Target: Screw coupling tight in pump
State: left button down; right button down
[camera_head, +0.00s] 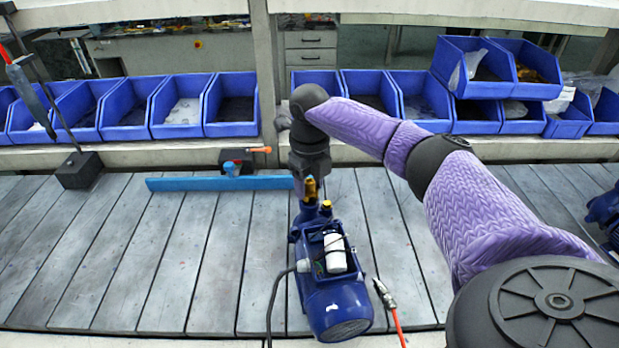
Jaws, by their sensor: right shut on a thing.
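The blue pump (338,290) lies on the grey slatted bench in the middle, with a white cylinder on its side and a dark cable at its left. A brass coupling (311,189) stands upright at the pump's far end. A second brass fitting (326,207) sits beside it on the pump. My right gripper (311,180) points down over the far end of the pump and is shut on the brass coupling. How deep the coupling sits in the pump is too small to tell. My left gripper is not in view.
Blue bins (232,105) line the back shelf.

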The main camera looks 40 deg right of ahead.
jog(key=shift+f, duration=0.25)
jog(key=shift+c, duration=0.3)
grip_release()
jog(key=shift+r+p, duration=2.05)
jog(key=shift+r, duration=1.1)
jog(key=shift+f, duration=0.1)
notch_tip(320, 180, up, 10)
jog(key=p, duration=0.2)
